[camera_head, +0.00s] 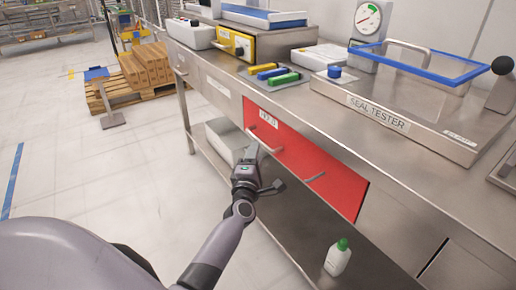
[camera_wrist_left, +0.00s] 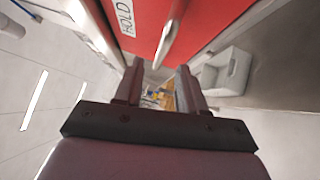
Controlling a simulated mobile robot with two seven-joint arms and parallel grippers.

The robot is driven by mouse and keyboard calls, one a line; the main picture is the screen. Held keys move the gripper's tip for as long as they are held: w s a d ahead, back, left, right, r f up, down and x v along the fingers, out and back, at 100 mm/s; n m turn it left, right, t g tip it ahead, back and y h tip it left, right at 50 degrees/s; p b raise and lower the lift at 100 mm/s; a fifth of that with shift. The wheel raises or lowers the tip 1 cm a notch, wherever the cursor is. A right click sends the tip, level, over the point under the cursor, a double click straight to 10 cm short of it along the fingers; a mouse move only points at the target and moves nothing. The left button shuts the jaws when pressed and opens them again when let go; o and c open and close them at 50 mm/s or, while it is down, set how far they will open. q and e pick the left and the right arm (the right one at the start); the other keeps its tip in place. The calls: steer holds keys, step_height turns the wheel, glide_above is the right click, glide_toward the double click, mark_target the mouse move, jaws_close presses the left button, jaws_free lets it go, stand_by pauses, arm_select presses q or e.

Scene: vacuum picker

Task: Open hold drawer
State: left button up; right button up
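The hold drawer (camera_head: 312,160) is a red front panel under the steel bench, and it looks shut. A small white label sits at its upper left; in the left wrist view the HOLD label (camera_wrist_left: 125,17) is readable. A silver bar handle (camera_head: 266,140) stands out from the red front, and the wrist view shows a handle (camera_wrist_left: 170,35) just beyond the fingers. A second short silver piece (camera_head: 316,176) shows farther right on the panel. My left gripper (camera_head: 267,166) is open and empty in front of the drawer, its fingers (camera_wrist_left: 160,72) apart. My right gripper is not in view.
A grey bin (camera_head: 222,142) stands on the lower shelf, left of the drawer. A white bottle with a green cap (camera_head: 338,257) stands below the drawer. The seal tester (camera_head: 400,115) and coloured blocks (camera_head: 270,73) are on the bench top.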

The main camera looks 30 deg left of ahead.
arm_select(q)
steer(key=shift+b+x, duration=0.55)
steer(key=shift+x, duration=1.55)
steer(key=shift+f, duration=0.1)
jaws_close()
